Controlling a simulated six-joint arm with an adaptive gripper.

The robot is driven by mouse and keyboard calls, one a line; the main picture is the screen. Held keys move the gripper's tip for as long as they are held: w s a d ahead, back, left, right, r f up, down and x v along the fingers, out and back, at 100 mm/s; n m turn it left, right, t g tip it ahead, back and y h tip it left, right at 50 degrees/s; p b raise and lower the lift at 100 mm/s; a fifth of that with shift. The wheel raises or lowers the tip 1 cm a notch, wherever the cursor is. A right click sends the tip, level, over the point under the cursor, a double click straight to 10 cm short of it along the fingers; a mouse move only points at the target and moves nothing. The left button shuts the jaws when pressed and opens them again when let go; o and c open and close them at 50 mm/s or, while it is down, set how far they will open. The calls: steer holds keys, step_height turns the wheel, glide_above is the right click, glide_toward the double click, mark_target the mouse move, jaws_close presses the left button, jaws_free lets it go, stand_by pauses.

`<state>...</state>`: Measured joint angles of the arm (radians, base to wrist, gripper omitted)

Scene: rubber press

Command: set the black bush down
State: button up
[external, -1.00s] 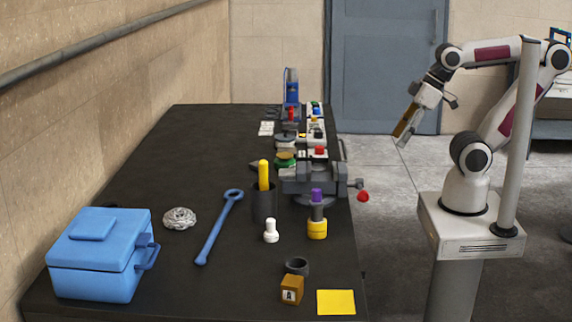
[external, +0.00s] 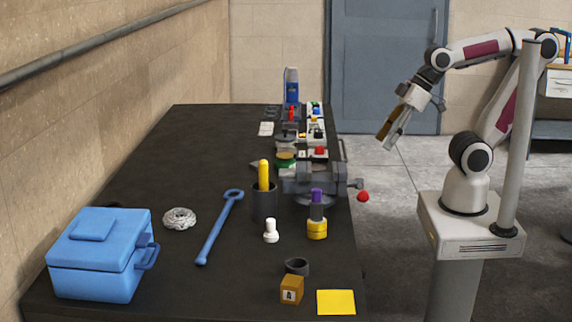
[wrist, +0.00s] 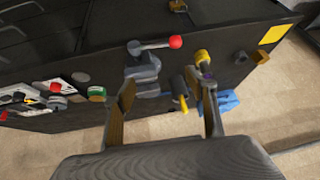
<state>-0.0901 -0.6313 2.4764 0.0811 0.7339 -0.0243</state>
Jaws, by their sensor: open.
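The black bush (external: 297,266), a short dark ring, stands on the dark workbench (external: 150,180) near its front end, just behind a wooden block marked A (external: 291,290). My gripper (external: 390,134) is open and empty. It hangs in the air off the bench's right side, well away from the bush. In the wrist view my gripper's two fingers (wrist: 163,88) are spread with nothing between them. The bush is small and dark in the wrist view (wrist: 241,57), beside the block.
A yellow square (external: 336,302) lies right of the block. A grey vise (external: 310,180) with a red-knobbed handle sits on the bench's right edge.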

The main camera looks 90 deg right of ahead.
steer(key=w+a+f+n+t+y, duration=0.1)
steer(key=w+a+f+y, duration=0.1)
steer(key=w+a, duration=0.7)
steer(key=w+a+f+t+y, duration=0.1)
steer(key=w+a+t+y, duration=0.1)
steer(key=w+a, duration=0.7)
steer(key=a+f+t, duration=0.1)
steer(key=a+f, duration=0.3)
steer(key=a, duration=0.1)
steer(key=a+f+t+h, duration=0.1)
steer(key=a+f, duration=0.3)
steer(key=a, duration=0.2)
steer(key=a+f+t, duration=0.1)
steer(key=a+f, duration=0.3)
steer(key=a, duration=0.1)
steer(key=shift+a+n+h, duration=0.2)
steer(key=shift+n+h, duration=0.2)
steer(key=shift+s+a+f+t, duration=0.3)
steer(key=shift+f+t, duration=0.1)
steer(key=shift+f, duration=0.15)
steer(key=shift+w, duration=0.15)
steer(key=shift+x, duration=1.25)
steer(key=shift+f, duration=0.1)
